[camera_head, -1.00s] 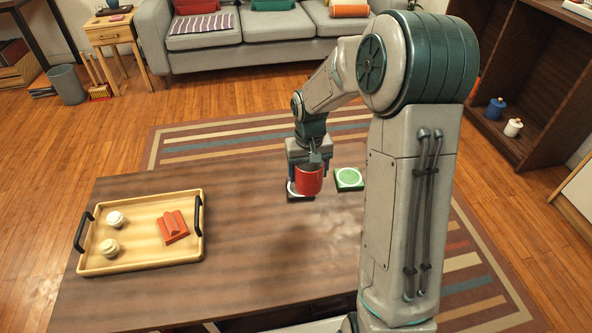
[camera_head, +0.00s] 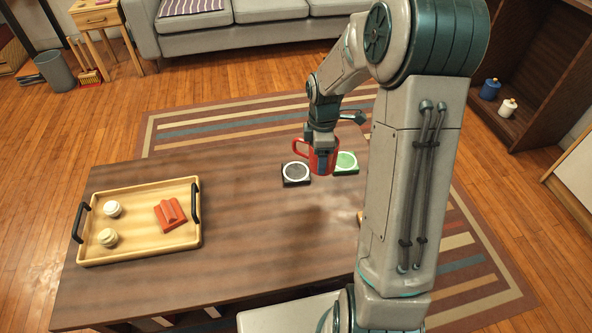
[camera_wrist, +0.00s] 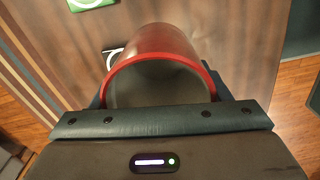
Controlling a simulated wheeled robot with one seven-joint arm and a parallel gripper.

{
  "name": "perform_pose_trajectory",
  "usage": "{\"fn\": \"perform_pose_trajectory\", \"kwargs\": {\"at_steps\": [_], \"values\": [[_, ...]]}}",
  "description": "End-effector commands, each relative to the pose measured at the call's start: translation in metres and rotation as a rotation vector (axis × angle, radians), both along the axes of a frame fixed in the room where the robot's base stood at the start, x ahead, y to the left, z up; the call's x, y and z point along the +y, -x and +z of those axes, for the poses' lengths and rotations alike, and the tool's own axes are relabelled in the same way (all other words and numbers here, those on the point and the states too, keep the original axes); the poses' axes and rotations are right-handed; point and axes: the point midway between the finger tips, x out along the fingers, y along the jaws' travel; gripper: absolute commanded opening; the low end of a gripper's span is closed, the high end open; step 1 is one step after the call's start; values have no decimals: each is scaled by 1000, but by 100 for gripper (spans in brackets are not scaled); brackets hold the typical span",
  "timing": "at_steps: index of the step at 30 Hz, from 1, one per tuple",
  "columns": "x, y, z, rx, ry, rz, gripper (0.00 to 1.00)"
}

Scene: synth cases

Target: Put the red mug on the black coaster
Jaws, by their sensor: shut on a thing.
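The red mug (camera_head: 331,158) is in my gripper (camera_head: 322,160), with its handle toward the left in the head view. In the wrist view the mug (camera_wrist: 165,42) sits between the fingers, its rim toward the camera. The black coaster (camera_head: 296,180), with a pale ring on top, lies on the table just left of the mug in the head view. In the wrist view the mug hides most of the black coaster (camera_wrist: 107,58). The mug appears between the black and the green coaster; I cannot tell its height above the table.
A green coaster (camera_head: 346,168) lies right of the mug, partly hidden behind it. A wooden tray (camera_head: 150,251) with two small round jars and a red-orange object stands on the left of the table (camera_head: 240,235). The table between the tray and coasters is clear.

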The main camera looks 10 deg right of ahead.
Motion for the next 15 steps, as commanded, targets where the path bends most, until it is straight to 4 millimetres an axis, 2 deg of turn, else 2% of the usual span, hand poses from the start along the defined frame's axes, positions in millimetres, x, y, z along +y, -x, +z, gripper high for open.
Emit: {"fn": "perform_pose_trajectory", "kwargs": {"at_steps": [9, 15], "values": [[-14, 6, 2, 0, 0, 430, 39], [-17, 7, 1, -1, -1, 555, 39]]}}
